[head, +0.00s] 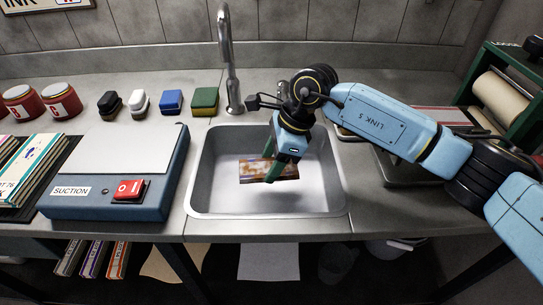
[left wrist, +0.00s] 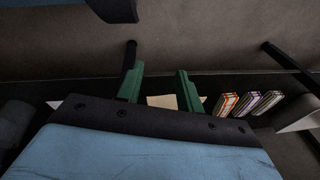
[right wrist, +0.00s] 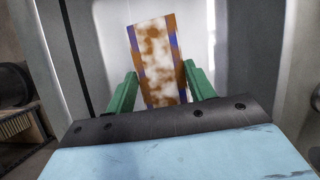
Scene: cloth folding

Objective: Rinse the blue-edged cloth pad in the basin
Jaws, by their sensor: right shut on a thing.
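The cloth pad (head: 286,172) is stained brown and white, with blue along its edges. It is inside the metal basin (head: 197,190), held over the basin's pale bottom; I cannot tell whether it touches water. My right gripper (head: 271,176) reaches down into the basin and is shut on the pad. In the right wrist view the pad (right wrist: 157,50) extends out beyond the two green fingers. My left gripper (left wrist: 160,82) shows only in the left wrist view, with its green fingers apart and nothing between them, facing the area below the counter.
A tall faucet (head: 230,60) stands behind the basin. A blue suction box (head: 110,205) with a red switch (head: 129,190) is left of it. Black, white, blue and green blocks (head: 205,100) line the back. A green-framed paper roll (head: 503,97) stands right.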

